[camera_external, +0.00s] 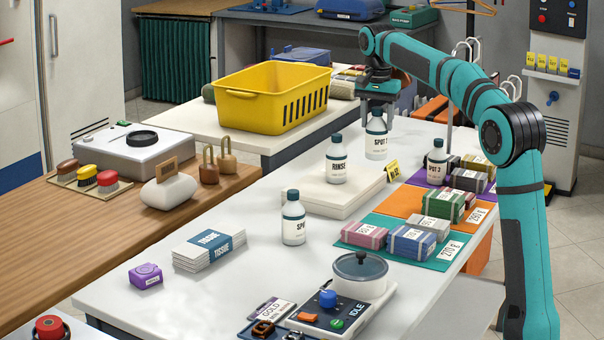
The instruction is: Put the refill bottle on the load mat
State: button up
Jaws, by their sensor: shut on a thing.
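My gripper (377,103) points down and is shut on the dark cap of a white bottle (376,143) marked SPOT. This bottle is upright at the far end of a thick white slab (318,204); I cannot tell if its base touches the slab. A RINSE bottle (337,162) stands on the slab. Another SPOT bottle (294,226) stands on the white table. A SPOT 2 bottle (437,164) stands by the purple mat (479,210). Orange (398,203) and teal (384,249) mats lie nearer. No label identifies the refill bottle or the load mat.
Wrapped bundles (410,242) sit on the coloured mats. A small yellow sign (392,171) is at the slab's edge. A yellow basket (270,100) stands behind. Tissues (208,247) and a control panel with a lidded pot (360,275) occupy the near table.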

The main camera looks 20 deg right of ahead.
jog(key=w+d+m, duration=0.2)
jog(key=w+d, duration=0.2)
jog(key=d, duration=0.9)
notch_tip(320, 180, down, 15)
jog(key=shift+a+f, duration=0.15)
jog(key=shift+a, duration=0.3)
jog(key=o, duration=1.5)
jog(key=shift+f, duration=0.15)
jog(key=shift+c, duration=0.2)
notch_tip(320, 180, up, 12)
